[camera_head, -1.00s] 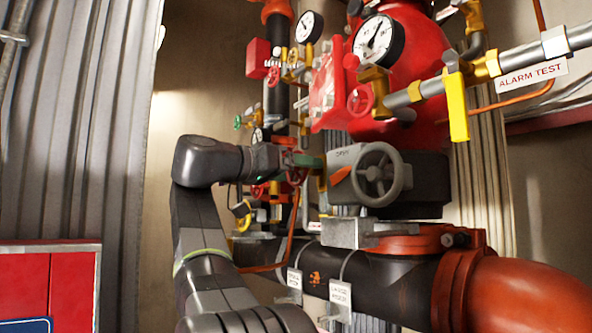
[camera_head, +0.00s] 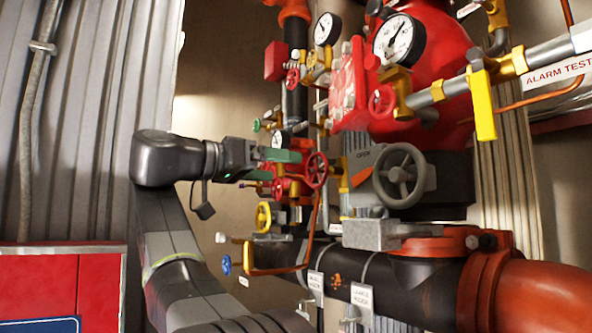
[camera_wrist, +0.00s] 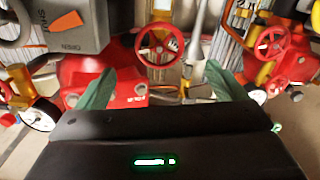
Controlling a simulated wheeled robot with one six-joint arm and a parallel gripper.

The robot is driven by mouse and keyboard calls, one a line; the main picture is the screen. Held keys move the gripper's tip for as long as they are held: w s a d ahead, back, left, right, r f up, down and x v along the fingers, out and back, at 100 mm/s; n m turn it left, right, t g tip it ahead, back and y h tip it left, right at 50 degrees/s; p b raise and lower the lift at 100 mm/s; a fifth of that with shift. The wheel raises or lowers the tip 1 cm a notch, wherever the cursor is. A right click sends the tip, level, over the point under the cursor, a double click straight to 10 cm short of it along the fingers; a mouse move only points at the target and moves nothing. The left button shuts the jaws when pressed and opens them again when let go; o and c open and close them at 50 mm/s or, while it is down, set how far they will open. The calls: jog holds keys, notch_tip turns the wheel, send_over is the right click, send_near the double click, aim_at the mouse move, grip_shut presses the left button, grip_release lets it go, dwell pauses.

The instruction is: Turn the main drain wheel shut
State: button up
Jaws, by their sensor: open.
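A red handwheel (camera_head: 317,170) stands just right of my gripper's fingertips on the red and brass pipework; no label on it is readable, so I cannot tell for sure that it is the main drain wheel. My gripper (camera_head: 278,165) has green fingers, is open and empty, and points right towards this wheel with a small gap. In the wrist view, which looks upside down, a red wheel (camera_wrist: 160,47) shows beyond and between the spread fingers of my gripper (camera_wrist: 158,76). Its rim appears clear of both fingers.
A grey handwheel (camera_head: 399,175) on a grey box is close on the right. A yellow wheel (camera_head: 263,216) and a blue handle (camera_head: 226,265) sit below my gripper. A large black pipe (camera_head: 395,285) runs along the bottom. Bare wall lies behind the arm.

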aim_at(314, 171)
jog(key=v, duration=0.3)
jog(key=shift+s+a, duration=0.2)
jog(key=shift+a, duration=0.05)
jog(key=shift+d, duration=0.1)
jog(key=x, duration=1.3)
jog(key=shift+w+d, duration=0.25)
jog(key=shift+d, duration=0.05)
jog(key=shift+a, duration=0.15)
